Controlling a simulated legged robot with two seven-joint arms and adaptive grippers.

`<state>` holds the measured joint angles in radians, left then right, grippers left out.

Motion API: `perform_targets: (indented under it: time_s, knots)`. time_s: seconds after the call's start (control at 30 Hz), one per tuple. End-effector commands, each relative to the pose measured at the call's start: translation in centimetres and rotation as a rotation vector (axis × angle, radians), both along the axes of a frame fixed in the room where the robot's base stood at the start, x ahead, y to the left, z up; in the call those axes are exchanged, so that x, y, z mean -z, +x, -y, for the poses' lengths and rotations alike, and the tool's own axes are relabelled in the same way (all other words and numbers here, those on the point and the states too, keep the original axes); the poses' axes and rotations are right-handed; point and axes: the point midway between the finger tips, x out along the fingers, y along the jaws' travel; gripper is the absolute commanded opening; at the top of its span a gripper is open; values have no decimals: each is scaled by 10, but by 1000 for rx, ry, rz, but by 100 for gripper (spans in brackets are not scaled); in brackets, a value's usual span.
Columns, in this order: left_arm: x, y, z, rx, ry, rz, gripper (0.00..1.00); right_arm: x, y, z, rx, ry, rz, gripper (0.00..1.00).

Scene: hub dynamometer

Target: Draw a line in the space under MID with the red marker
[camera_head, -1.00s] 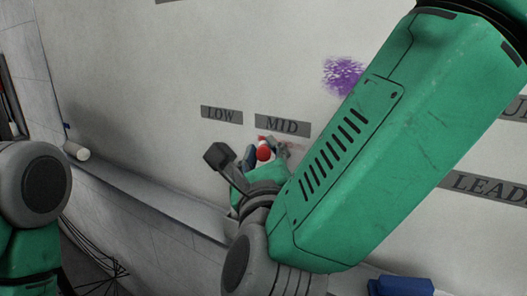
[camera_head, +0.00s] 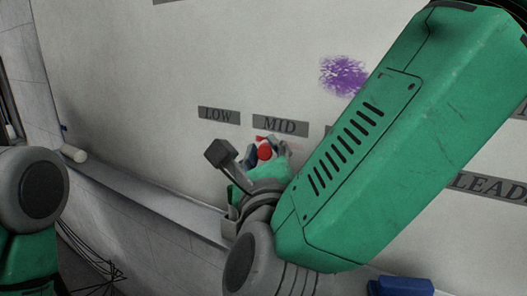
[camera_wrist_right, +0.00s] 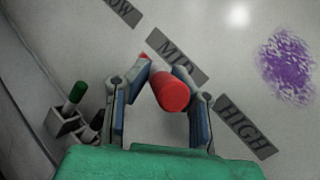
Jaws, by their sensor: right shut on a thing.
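The red marker (camera_head: 264,151) is held in my right gripper (camera_wrist_right: 162,78), whose fingers are closed around it. Its red end faces the wrist camera, and its far end points at the whiteboard (camera_head: 130,70) just below the MID label (camera_head: 280,125). A small red spot shows by the far end near the MID label (camera_wrist_right: 177,56) in the wrist view; I cannot tell whether it is the tip or ink. Contact with the board is also unclear. The gripper hides much of the space under MID. My left arm shows at the left edge, its gripper out of view.
The LOW label (camera_head: 219,115) and HIGH label (camera_wrist_right: 245,125) flank MID. A purple scribble (camera_head: 343,75) is above right. A holder with a green-capped marker (camera_wrist_right: 75,93) is at lower left in the wrist view. A blue block (camera_head: 402,286) and white cylinder (camera_head: 73,153) are near the ledge (camera_head: 150,205).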

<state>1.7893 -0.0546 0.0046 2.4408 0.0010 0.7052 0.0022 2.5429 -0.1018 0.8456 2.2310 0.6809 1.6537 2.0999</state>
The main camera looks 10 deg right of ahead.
Motion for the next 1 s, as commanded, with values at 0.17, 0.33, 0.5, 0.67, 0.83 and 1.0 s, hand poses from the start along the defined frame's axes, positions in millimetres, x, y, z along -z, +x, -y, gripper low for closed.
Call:
perform_targets:
  time_s: [0.17,0.33,0.5,0.67,0.83,1.0]
  knots:
    - [1,0,0,0,0,0,40,0,2,3,1,1,0,0]
    - [2,0,0,0,0,0,40,0,4,4,1,1,1,0]
    - [3,0,0,0,0,0,40,0,6,5,0,1,0,0]
    - [4,0,0,0,0,0,40,1,8,6,0,1,-1,0]
    - [5,0,0,0,0,0,40,0,10,8,0,1,-1,0]
    - [6,0,0,0,0,0,40,0,12,9,1,1,0,0]
